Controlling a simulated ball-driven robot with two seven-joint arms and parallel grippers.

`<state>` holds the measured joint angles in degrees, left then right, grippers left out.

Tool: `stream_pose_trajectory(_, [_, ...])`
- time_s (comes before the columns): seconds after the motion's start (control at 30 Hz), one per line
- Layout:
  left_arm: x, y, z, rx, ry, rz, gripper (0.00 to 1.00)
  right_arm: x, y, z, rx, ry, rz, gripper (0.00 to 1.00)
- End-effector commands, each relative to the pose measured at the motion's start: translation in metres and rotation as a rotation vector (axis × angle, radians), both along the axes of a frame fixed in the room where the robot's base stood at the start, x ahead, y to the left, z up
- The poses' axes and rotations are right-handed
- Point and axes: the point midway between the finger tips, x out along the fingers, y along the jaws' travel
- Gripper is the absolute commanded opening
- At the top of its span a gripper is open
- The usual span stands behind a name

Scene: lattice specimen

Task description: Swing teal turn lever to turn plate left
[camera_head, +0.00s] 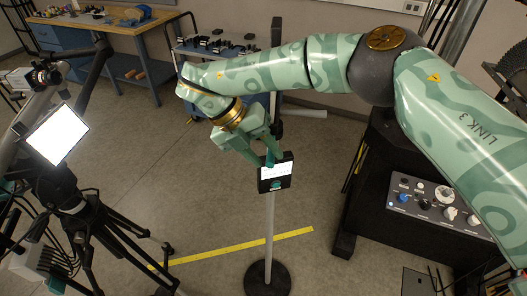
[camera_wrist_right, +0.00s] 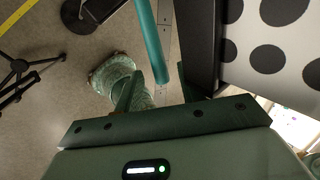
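A black-framed plate with a white face (camera_head: 275,171) stands on a thin pole in the middle of the head view. In the right wrist view its white face with black dots (camera_wrist_right: 262,45) fills the upper right. The teal lever (camera_wrist_right: 151,38) runs down beside the black frame in that view, its lower end close to my finger ends. My right gripper (camera_head: 268,158) is at the top of the plate. In the wrist view its fingers (camera_wrist_right: 158,92) are apart, with the lever end seen between them; contact cannot be told. My left gripper is not in view.
The pole's round black base (camera_head: 267,278) stands on the floor. A bright panel (camera_head: 58,134) on a tripod is at left. A control box with knobs (camera_head: 437,202) is at right. A blue workbench (camera_head: 100,45) stands behind.

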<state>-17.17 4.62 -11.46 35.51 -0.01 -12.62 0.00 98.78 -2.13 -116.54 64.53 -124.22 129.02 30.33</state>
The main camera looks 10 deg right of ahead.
Motion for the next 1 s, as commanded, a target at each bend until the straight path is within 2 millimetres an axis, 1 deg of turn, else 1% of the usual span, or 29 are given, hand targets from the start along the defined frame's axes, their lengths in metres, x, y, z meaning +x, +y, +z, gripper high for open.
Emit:
stream_pose_trajectory(0.23, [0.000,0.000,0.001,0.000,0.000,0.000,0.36,0.000,0.001,0.002,0.000,0.001,0.001,0.40])
stream_pose_trajectory(0.8, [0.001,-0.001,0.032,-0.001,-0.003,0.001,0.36,0.007,0.029,0.047,-0.001,0.001,-0.001,0.40])
stream_pose_trajectory(1.0, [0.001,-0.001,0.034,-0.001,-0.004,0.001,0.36,0.008,0.032,0.050,0.000,0.001,0.000,0.40])
